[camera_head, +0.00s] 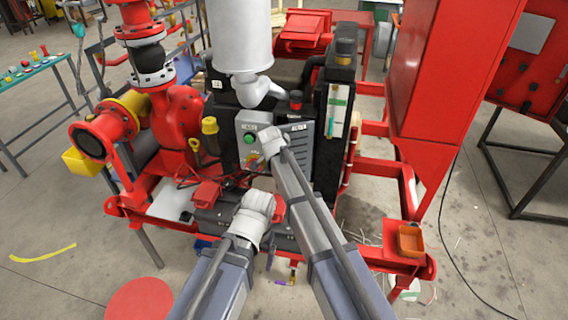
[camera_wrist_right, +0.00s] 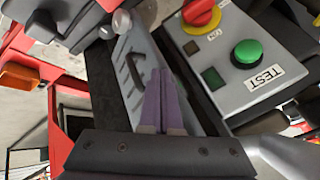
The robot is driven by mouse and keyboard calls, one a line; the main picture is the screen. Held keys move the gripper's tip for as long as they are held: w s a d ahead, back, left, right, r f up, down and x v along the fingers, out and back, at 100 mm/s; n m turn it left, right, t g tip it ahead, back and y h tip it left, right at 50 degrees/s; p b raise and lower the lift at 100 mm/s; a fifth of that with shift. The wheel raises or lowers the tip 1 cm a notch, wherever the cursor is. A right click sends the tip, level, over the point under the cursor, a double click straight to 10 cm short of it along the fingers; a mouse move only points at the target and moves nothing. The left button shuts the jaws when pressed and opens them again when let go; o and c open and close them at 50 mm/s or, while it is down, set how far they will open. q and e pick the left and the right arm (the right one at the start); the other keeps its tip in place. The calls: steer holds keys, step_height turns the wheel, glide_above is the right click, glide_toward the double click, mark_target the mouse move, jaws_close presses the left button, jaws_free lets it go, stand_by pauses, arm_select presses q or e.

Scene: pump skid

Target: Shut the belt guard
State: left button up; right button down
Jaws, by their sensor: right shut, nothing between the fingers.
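The frames do not clearly show which part is the belt guard. A red hood (camera_head: 302,35) sits at the back of the skid, and a grey slotted panel (camera_head: 301,152) is on the machine's front, right of the control box. My right gripper (camera_head: 268,140) is in front of the control box; its fingertips are hidden in the head view. In the right wrist view its fingers (camera_wrist_right: 165,85) are shut and empty, overlapping a grey slotted panel (camera_wrist_right: 142,62); contact cannot be told. My left gripper (camera_head: 257,205) is lower, in front of the skid, its fingers hidden.
The grey control box (camera_head: 246,118) has a green button (camera_wrist_right: 247,54) and a red knob (camera_wrist_right: 201,12). A white cylinder (camera_head: 240,35) hangs above it. Red pipework (camera_head: 178,115) stands left and a tall red cabinet (camera_head: 440,65) right. Open floor lies at lower right.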

steer(key=w+a+m+h, duration=0.1)
steer(key=w, duration=0.7)
steer(key=shift+w+a+m, duration=0.2)
steer(key=shift+m, duration=0.1)
stand_by(0.3)
